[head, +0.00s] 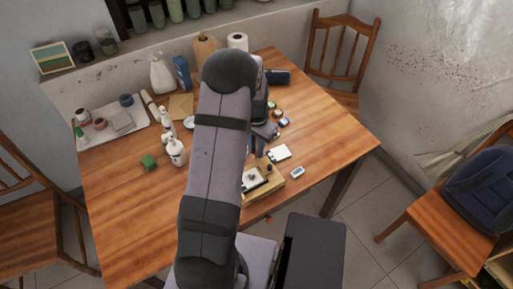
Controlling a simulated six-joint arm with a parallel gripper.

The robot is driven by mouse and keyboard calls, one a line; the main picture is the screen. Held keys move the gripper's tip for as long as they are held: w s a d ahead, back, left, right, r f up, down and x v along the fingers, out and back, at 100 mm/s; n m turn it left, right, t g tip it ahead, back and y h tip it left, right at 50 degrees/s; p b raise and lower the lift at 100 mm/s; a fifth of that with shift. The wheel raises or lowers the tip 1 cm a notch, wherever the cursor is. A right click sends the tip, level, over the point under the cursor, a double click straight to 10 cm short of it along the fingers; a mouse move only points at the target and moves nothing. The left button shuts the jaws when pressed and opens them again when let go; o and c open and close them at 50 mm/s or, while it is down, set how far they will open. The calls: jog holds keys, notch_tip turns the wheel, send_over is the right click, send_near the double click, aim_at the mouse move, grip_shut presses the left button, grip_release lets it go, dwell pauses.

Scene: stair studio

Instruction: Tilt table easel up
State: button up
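A low wooden piece that looks like the table easel (271,188) lies on the table near its front edge. It seems to lie almost flat, with a pale and dark panel on it. My arm hides its left part. My arm reaches up over the middle of the table, and a dark part of its end shows on its right side. My gripper's fingers are not clear there, so I cannot tell whether they are open or touch anything.
The table's left front and right side are mostly clear.

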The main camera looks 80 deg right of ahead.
grip_shut()
